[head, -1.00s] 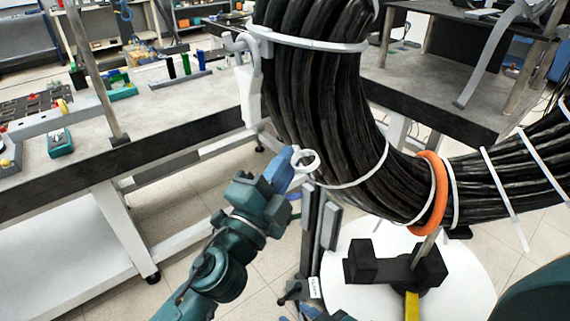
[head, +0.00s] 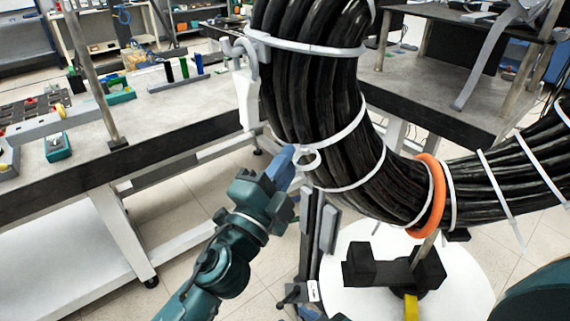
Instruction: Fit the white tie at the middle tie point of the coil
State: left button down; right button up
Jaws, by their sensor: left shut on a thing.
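The thick black coil (head: 312,95) hangs in a curve from the top middle and sweeps to the right. My left gripper (head: 290,160) is at the coil's left edge. Its blue fingers are shut on the white tie by its small ring-shaped end (head: 310,161). A white band of the tie (head: 345,131) crosses the front of the coil, running up right from near that ring. Whether it closes behind the coil is hidden. Another white band (head: 352,186) sits just below. My right gripper does not show clearly.
A grey clamp band (head: 310,48) circles the coil above. An orange ring (head: 437,195) and several white ties (head: 501,196) sit further right. A black block (head: 372,265) stands on a round white base (head: 455,290) below. Workbenches flank the coil at left (head: 165,125) and right (head: 425,92).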

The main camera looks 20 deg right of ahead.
pick_arm(q)
jog(key=shift+r, duration=0.1)
dwell(0.3)
jog(key=c, duration=1.3)
grip_release()
jog(key=shift+c, duration=0.2)
